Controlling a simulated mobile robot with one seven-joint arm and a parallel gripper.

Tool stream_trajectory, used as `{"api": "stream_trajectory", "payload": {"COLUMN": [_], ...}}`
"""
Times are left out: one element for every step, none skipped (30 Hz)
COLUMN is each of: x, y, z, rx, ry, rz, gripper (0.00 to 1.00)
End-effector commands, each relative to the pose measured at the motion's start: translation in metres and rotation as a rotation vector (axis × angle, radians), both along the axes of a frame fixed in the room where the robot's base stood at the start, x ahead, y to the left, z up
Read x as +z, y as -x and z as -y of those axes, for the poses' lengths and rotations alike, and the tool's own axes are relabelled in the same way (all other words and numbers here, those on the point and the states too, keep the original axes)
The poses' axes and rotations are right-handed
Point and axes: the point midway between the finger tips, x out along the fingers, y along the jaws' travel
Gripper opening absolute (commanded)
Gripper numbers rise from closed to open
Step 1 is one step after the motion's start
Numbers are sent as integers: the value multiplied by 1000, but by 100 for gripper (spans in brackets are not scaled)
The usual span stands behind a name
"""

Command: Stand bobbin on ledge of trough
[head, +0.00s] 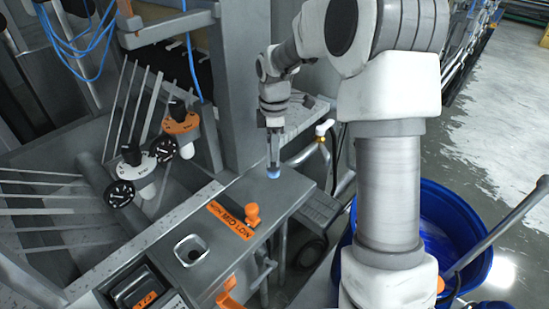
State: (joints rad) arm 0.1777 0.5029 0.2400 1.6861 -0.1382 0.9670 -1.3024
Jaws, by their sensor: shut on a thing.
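My gripper (273,163) points straight down over the grey metal ledge of the trough (290,192), near its far right end. It is shut on a small bobbin (273,173), of which a pale blue and white lower part shows below the fingertips. The fingers hide the upper part of the bobbin. The bobbin looks upright and very close to the ledge top; I cannot tell whether it touches.
An orange knob (252,214) and an orange label (231,220) are on the ledge, nearer me. A square opening (191,250) lies left of them. Gauges (121,193) with valves stand at left. A blue tub (455,215) is at right on the floor.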

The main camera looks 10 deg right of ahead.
Motion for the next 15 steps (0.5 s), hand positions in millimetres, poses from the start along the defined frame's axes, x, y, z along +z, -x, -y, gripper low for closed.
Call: {"api": "stream_trajectory", "payload": {"x": [-7, -12, -18, -23, -27, -31, -33, -35, -36, -36, -36, -36, -36, -36, -36], "y": [1, 1, 1, 1, 1, 1, 1, 0, 0, 0, 0, 0, 0, 0, 0], "z": [0, 0, 0, 1, 1, 1, 1, 1, 1, 1, 1, 1, 1, 1, 1], "rx": [0, 0, 0, 0, 0, 0, 0, -1, -1, -1, -1, -1, -1, -1, -1], "ry": [0, 0, 0, 0, 0, 1, 1, 1, 1, 1, 1, 1, 1, 1, 1], "rz": [-6, -5, -6, -6, -5, -5, -3, -3, -2, -1, -1, -1, -1, -1, -1], "gripper": [0, 0, 0, 0, 0, 0, 0, 0, 0, 0, 0, 0, 0, 0, 0]}}
